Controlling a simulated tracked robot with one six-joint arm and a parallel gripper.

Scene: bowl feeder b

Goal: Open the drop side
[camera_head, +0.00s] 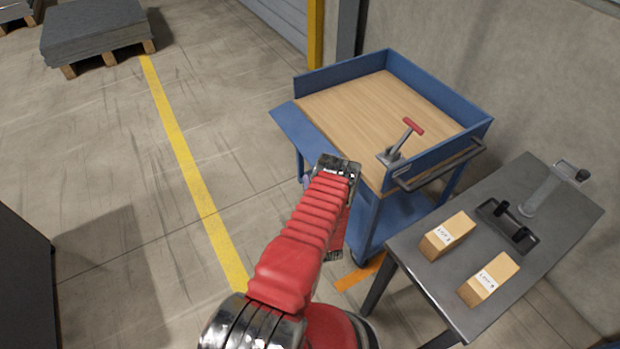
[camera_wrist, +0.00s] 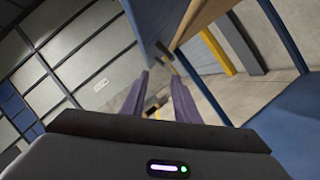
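The blue cart (camera_head: 410,172) has a wooden deck (camera_head: 375,105) with raised blue walls. Its drop side (camera_head: 303,132), a blue panel along the left edge, slants outward and down from the deck. In the wrist view the panel (camera_wrist: 151,22) shows at the top, beside the deck's wooden edge (camera_wrist: 203,18). My gripper (camera_wrist: 159,88) is open, its two purple-grey fingers apart below the panel. In the head view my arm reaches the cart's near left corner and mostly hides the fingers. I cannot tell whether they touch the panel.
A grey table (camera_head: 545,265) at right holds two labelled boxes (camera_head: 447,236), a black holder (camera_head: 507,225) and a grey tool (camera_head: 548,190). Floor left of the cart is clear.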

